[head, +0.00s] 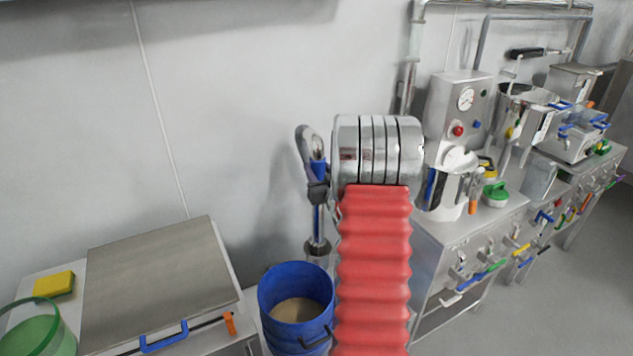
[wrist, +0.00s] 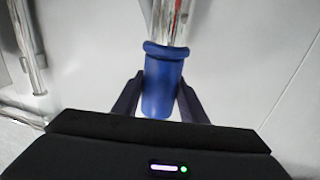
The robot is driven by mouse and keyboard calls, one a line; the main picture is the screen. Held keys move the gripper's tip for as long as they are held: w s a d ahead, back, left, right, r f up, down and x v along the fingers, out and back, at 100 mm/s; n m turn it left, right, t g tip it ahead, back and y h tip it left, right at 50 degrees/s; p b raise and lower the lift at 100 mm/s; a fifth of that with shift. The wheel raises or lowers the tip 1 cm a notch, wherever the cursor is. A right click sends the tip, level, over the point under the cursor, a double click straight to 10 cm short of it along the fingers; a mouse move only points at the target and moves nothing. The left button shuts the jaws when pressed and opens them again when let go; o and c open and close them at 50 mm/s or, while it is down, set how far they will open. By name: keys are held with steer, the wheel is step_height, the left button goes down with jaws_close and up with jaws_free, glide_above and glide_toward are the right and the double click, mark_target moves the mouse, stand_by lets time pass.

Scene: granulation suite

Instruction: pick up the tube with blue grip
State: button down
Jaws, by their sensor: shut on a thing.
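The tube with blue grip (head: 319,220) hangs upright beside the metal end of my arm in the head view, above a blue drum. Its blue grip (wrist: 162,92) shows large in the wrist view, with the shiny metal tube (wrist: 171,22) running up out of the frame. My gripper (wrist: 158,100) is shut on the blue grip, one dark finger on each side. In the head view my gripper (head: 317,188) is small and partly hidden by my arm.
The open blue drum (head: 294,338) with tan contents stands below the tube. A steel-lidded unit (head: 160,275) with a yellow sponge (head: 54,284) and green bowl (head: 40,330) is at left. A crowded steel bench (head: 470,235) stands at right.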

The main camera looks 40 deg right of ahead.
mark_target(321, 164)
steer(key=shift+r, duration=1.4)
steer(key=shift+s+r, duration=0.1)
